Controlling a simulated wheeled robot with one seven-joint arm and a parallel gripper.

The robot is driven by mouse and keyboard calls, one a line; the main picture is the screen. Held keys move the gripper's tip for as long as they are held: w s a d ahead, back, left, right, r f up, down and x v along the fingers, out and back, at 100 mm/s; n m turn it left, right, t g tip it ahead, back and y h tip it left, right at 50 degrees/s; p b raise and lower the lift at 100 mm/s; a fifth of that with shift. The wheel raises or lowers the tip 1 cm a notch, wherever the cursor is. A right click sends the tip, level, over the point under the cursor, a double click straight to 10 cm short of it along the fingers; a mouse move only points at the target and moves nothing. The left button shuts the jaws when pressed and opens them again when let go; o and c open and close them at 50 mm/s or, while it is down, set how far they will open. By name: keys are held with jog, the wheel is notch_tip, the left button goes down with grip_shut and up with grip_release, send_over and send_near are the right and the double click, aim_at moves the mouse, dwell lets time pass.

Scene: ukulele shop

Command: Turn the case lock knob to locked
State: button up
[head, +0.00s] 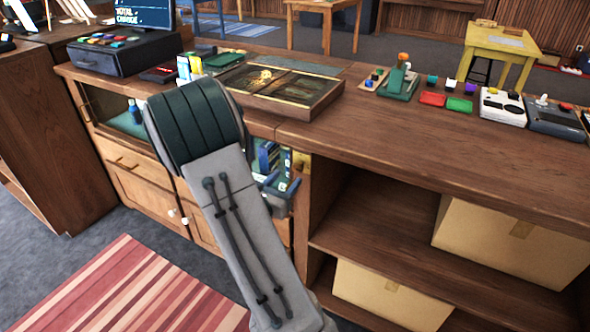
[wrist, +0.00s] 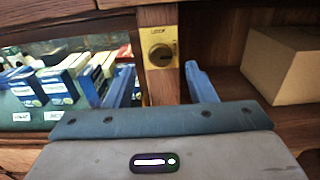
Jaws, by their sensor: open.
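The case lock knob (wrist: 160,55) is a dark round knob on a brass plate (wrist: 158,35), fixed to a wooden post of the counter front. Small lettering above the knob seems to read "LOCK"; which way the knob points is too small to tell. In the head view a bit of the brass plate (head: 301,162) shows beside my arm. My gripper (wrist: 160,82) is open, with one blue finger on each side below the knob in the picture. It appears apart from the knob, with nothing between the fingers. My arm partly hides the gripper in the head view.
Left of the post, a glass-fronted case holds small blue and white boxes (wrist: 62,80). To the right, an open shelf holds cardboard boxes (head: 510,240). A flat display case (head: 330,100) and colored controllers (head: 502,107) lie on the counter top (head: 400,140).

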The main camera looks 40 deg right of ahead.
aim_at(296, 168)
jog(key=x, duration=0.6)
jog(key=shift+d, duration=0.1)
jog(key=c, duration=0.9)
